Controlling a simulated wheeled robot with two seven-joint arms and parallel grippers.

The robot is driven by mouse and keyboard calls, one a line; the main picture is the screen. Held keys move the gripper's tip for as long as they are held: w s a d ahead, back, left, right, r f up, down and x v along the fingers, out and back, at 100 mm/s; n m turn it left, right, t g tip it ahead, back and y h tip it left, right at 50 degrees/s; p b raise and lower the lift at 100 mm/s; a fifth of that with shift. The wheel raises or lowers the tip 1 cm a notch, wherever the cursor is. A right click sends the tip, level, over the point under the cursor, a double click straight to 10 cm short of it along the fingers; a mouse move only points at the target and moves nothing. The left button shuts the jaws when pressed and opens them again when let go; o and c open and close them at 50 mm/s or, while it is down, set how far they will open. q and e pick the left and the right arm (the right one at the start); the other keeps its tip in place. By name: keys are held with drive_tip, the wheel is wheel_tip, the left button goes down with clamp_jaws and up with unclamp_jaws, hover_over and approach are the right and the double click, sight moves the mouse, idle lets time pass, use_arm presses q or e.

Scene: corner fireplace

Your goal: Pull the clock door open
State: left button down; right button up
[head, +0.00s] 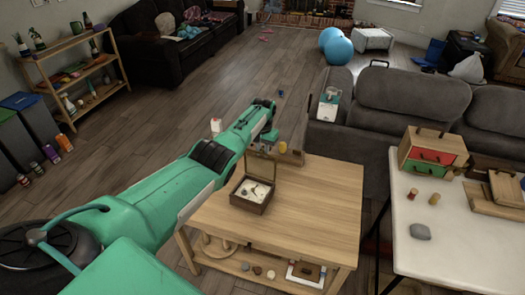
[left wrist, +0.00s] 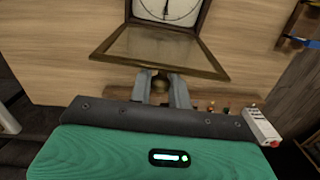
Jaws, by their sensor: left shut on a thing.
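The clock (head: 253,194) is a small dark wooden box with a pale round dial, lying face up on the wooden table. Its framed glass door (head: 262,167) stands swung up from the box at the dial's far side. In the left wrist view the dial (left wrist: 168,8) is at the top edge and the open door (left wrist: 160,52) tilts out toward me. My left gripper (left wrist: 164,90) is shut on a small round brass knob (left wrist: 160,83) at the door's outer edge. In the head view my left gripper (head: 268,143) is just beyond the door. My right gripper is not in view.
A white table (head: 450,245) with a drawer box (head: 432,150) stands to the right. A grey sofa (head: 400,105) is behind.

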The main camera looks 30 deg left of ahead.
use_arm(q)
drive_tip(key=shift+s+f, duration=0.1)
drive_tip(key=shift+f, duration=0.1)
idle(0.6)
drive_tip(key=c, duration=1.4)
unclamp_jaws()
drive_tip(key=shift+c, duration=0.2)
drive_tip(key=shift+o, duration=0.4)
drive_tip(key=shift+w+f, duration=0.1)
drive_tip(key=shift+w, duration=0.1)
drive_tip(key=shift+r, duration=0.5)
wheel_tip(320, 180, up, 13)
drive_tip(key=b, duration=0.1)
drive_tip(key=shift+w, duration=0.2)
drive_tip(key=shift+f, duration=0.1)
